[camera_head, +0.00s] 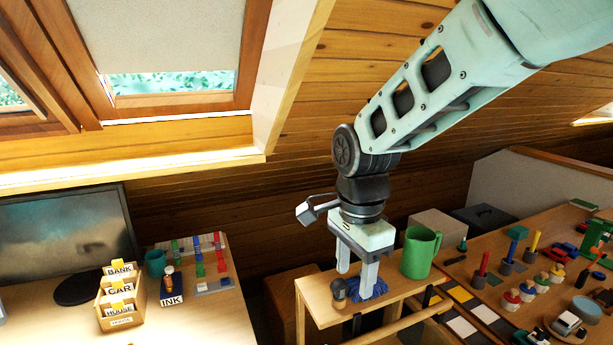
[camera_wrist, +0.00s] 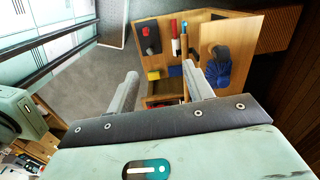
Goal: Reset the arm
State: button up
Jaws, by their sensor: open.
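My gripper (camera_head: 356,280) hangs fingers-down from my raised arm near the middle of the head view. Its two pale fingers are apart, with nothing held between them. In the wrist view the fingers (camera_wrist: 160,72) also stand wide apart, with open space between them. In the head view they overlap a small wooden stand (camera_head: 322,308), a blue shaggy thing (camera_head: 378,288) and a small dark-and-tan object (camera_head: 339,289). I cannot tell the exact gap between the fingertips and the stand. A green mug (camera_head: 420,252) stands right of the fingers.
A desk on the left holds a monitor (camera_head: 65,240), labelled wooden card box (camera_head: 121,300), ink bottle (camera_head: 172,287) and coloured pegs. A sloped wooden ceiling (camera_head: 300,165) rises behind my arm.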

jog(key=s+d+f+n+b, duration=0.3)
jog(key=s+f+n+b, duration=0.1)
jog(key=s+n, duration=0.6)
jog(key=s+d+f+n+b, duration=0.3)
jog(key=s+f+n, duration=0.3)
jog(key=s+n, duration=0.4)
jog(key=shift+s+d+n+b, duration=0.15)
jog(key=shift+s+n+b, duration=0.15)
jog(key=shift+s+b, duration=0.45)
